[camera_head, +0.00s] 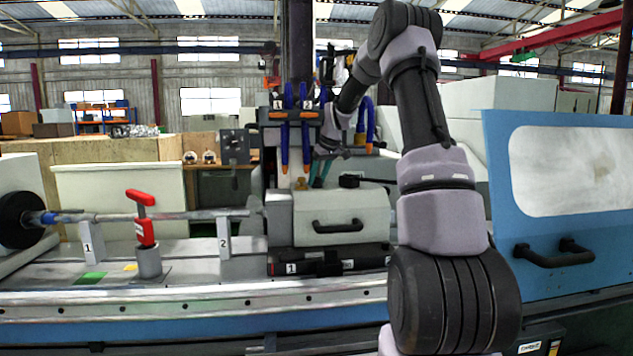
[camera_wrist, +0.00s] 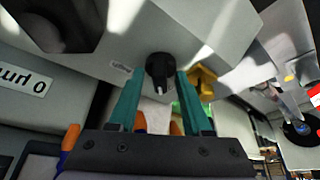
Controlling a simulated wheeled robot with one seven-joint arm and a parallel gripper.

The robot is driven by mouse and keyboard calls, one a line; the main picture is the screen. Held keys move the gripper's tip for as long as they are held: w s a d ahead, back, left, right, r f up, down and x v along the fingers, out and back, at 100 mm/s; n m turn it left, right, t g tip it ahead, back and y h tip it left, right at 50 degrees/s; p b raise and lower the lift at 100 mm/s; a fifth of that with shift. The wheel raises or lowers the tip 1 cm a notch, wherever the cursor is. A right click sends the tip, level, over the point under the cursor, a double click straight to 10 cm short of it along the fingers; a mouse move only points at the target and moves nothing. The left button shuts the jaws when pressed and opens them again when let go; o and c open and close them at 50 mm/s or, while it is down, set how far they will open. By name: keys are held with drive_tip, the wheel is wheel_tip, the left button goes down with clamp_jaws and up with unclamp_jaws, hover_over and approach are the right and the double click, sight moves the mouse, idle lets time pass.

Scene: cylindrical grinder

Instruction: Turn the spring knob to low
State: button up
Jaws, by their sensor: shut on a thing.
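The spring knob (camera_wrist: 160,68) is small, round and black, on a grey machine face in the wrist view, with a pale mark at its lower side. A small label (camera_wrist: 120,67) beside it is too blurred to read. My gripper (camera_wrist: 161,76) has its two teal fingers on either side of the knob and is shut on it. In the head view my gripper (camera_head: 321,172) reaches down behind the grey housing, with the teal fingers partly showing. I cannot make out the knob there, nor read its setting.
A yellow part (camera_wrist: 203,82) sits just right of the fingers in the wrist view. Blue hoses with orange tips (camera_head: 284,150) hang beside my gripper. A grey housing with a black handle (camera_head: 338,225) stands in front. A blue door (camera_head: 495,180) stands right of my arm.

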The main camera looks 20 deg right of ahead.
drive_tip(key=shift+n, duration=0.6)
drive_tip(key=o, duration=0.8)
drive_tip(key=shift+y, duration=0.3)
drive_tip(key=shift+c, duration=0.2)
drive_tip(key=v, duration=0.7)
